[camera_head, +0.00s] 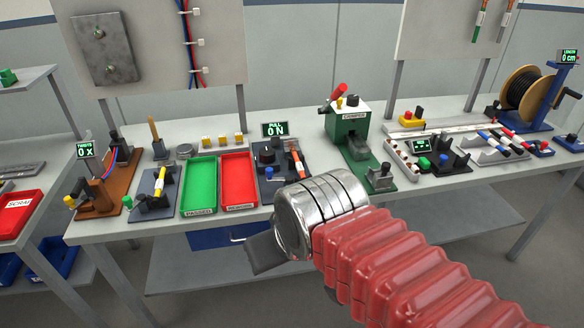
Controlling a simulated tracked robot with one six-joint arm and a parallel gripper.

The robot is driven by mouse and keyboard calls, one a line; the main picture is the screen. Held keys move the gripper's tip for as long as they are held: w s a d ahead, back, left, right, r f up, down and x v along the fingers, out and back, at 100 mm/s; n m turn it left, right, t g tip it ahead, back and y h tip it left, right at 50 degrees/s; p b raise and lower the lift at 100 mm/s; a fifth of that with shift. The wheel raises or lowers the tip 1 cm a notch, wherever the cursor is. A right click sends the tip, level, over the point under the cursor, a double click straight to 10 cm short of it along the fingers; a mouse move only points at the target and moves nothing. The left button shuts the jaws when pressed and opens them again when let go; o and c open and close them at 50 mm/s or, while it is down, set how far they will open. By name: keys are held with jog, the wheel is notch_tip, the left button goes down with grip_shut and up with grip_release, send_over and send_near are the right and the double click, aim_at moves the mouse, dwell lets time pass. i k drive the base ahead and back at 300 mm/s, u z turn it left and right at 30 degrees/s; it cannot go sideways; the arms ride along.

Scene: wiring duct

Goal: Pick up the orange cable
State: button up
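A short orange-red piece (297,161) stands tilted at the right side of the dark pull-test device with a "0 N" display (275,129). It may be the orange cable, but it is too small to be sure. Several short cables with red, white, blue and dark parts lie on the grey rack (496,157) at the right, and I cannot pick out an orange one there. My gripper (262,252) shows as a dark grey flat part below the silver wrist, in front of the bench edge and apart from the cables. Its fingers are not clearly seen.
On the bench (330,190) stand a green passed tray (199,186), a red tray (238,180), a green crimper (350,130), and a cable reel (527,90). A red scrap bin (18,214) is at far left. The floor in front is open.

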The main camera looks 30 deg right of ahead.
aim_at(299, 167)
jog(key=u, duration=0.05)
jog(key=i, duration=1)
jog(key=z, duration=0.05)
